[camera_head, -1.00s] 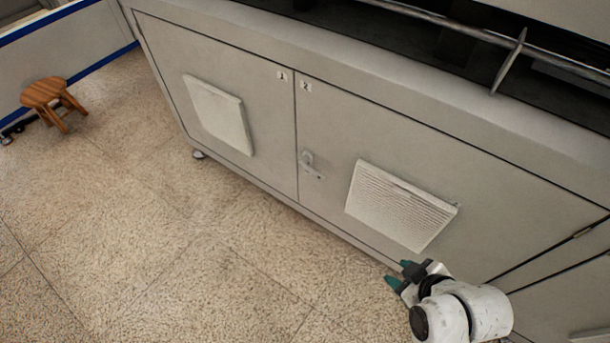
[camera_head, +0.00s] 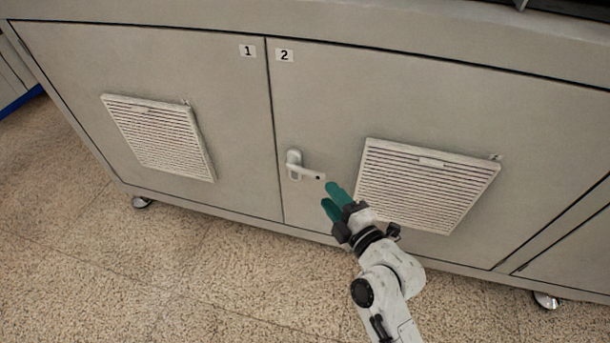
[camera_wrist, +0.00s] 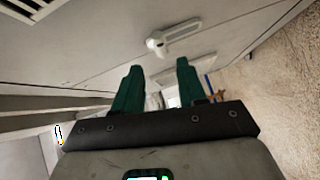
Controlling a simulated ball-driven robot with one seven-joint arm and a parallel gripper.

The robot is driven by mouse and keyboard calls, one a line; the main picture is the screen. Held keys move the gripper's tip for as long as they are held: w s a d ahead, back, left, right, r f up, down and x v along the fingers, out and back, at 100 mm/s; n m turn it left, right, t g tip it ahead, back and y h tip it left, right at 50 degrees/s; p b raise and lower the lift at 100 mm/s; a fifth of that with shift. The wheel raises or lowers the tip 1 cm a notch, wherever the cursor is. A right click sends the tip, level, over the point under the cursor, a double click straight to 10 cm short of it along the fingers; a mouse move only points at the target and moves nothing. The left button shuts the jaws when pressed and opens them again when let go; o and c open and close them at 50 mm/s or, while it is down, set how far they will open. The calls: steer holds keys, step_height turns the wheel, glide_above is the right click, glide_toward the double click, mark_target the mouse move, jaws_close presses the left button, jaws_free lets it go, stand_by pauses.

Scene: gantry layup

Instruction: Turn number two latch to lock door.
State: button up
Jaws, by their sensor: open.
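The number two door (camera_head: 330,105) is the panel right of the vertical seam, under a label "2" (camera_head: 284,56). Its latch (camera_head: 295,168) is a pale lever handle near the seam, with its arm pointing right and slightly down. The latch also shows ahead of the fingers in the wrist view (camera_wrist: 180,34). My gripper (camera_head: 333,198) has green fingers, is open and empty, and is just below and right of the lever's end. It appears apart from the latch. In the wrist view the two fingers (camera_wrist: 157,75) stand apart with nothing between them.
The number one door (camera_head: 150,70) with a louvred vent (camera_head: 160,137) is left of the seam. Another vent (camera_head: 425,185) is on door two, just right of my gripper. Casters (camera_head: 142,202) stand under the cabinet. The speckled floor in front is clear.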

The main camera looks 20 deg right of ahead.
mark_target(313, 175)
steer(key=w, duration=0.3)
steer(key=w+a, duration=0.1)
steer(key=w, duration=0.5)
steer(key=shift+w+a+f, duration=0.25)
steer(key=shift+w+f, duration=0.1)
steer(key=shift+w, duration=0.05)
jaws_close()
